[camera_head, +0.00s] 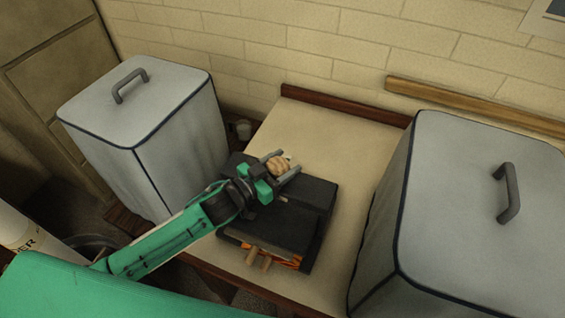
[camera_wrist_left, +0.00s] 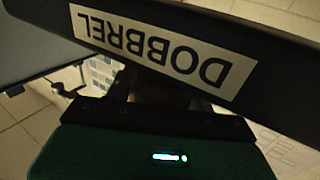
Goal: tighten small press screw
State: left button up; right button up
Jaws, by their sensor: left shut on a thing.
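The small press (camera_head: 318,193) is a dark, boxy block on the pale tabletop in the head view. Orange-brown layers and two short wooden pieces (camera_head: 259,259) show at its front. My left gripper (camera_head: 283,166) is over the back part of the press, shut on a tan, rounded knob (camera_head: 280,163), which looks like the press screw's head. The screw's shaft is hidden. In the left wrist view a dark bar with a white DOBBREL label (camera_wrist_left: 165,48) crosses the upper part, upside down; the fingertips are not clear there. My right gripper is not in view.
A large grey lidded bin (camera_head: 140,95) stands left of the table (camera_head: 330,135), another (camera_head: 485,190) at the right. A small dark cup (camera_head: 243,129) stands behind the left bin's edge. A white container (camera_head: 22,232) is at far left. Bare tabletop lies behind the press.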

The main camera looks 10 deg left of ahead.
pick_arm(q)
jog(key=o, duration=1)
jog(key=shift+s, duration=0.1)
jog(key=shift+s+a+f, duration=0.1)
jog(key=shift+s+a, duration=0.1)
jog(key=shift+a, duration=0.05)
jog(key=b+v, duration=0.4)
jog(key=v, duration=0.9)
jog(key=shift+b, duration=0.3)
